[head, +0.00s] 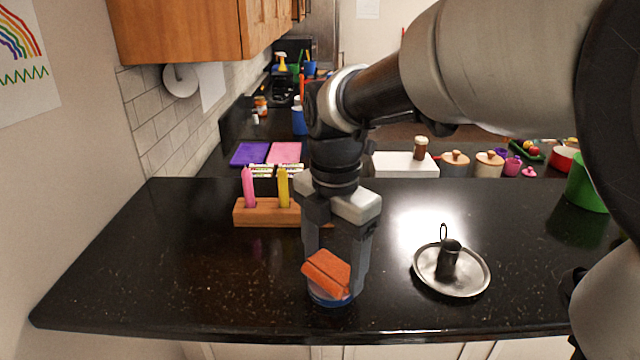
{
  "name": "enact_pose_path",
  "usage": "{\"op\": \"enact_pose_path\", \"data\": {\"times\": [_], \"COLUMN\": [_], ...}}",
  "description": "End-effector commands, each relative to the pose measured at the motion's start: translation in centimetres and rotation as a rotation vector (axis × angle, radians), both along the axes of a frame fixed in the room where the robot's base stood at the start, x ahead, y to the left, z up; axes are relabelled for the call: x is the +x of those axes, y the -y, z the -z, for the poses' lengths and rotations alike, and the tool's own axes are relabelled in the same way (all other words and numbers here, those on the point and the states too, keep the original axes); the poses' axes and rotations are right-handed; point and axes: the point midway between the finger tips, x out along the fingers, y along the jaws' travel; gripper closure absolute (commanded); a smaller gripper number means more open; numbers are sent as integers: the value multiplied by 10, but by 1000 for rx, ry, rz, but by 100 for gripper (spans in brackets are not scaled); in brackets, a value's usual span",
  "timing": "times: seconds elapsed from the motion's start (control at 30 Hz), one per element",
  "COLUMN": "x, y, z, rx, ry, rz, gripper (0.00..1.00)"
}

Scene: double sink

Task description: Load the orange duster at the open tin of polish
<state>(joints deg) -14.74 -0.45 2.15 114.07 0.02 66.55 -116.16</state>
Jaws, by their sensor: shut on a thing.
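The orange duster (326,272) is a small block, held tilted between the fingers of my gripper (338,268). My gripper points down and is shut on it. The tin of polish (328,299) is a low round tin with a blue side on the black counter, directly below the duster. The duster covers most of the tin's top, so its contents are hidden. The duster's lower edge looks to be at the tin; I cannot tell whether it touches the polish.
A wooden block (252,214) with a pink and a yellow item stands behind left. A silver plate (424,277) carrying a dark object with a loop (447,262) lies to the right. A green container (586,186) stands far right. The counter's left part is clear.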

Motion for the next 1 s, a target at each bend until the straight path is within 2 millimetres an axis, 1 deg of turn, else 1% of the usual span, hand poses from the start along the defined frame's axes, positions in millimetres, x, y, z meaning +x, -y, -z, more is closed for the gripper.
{"op": "enact_pose_path", "data": {"times": [0.03,0.1,0.7,1.0], "x": [0,0,1,1], "y": [0,0,0,0], "z": [-9,-15,-63,-64], "rx": [1,1,1,1], "ry": [2,2,4,4], "rz": [0,0,0,0], "gripper": [48,48,48,48]}}
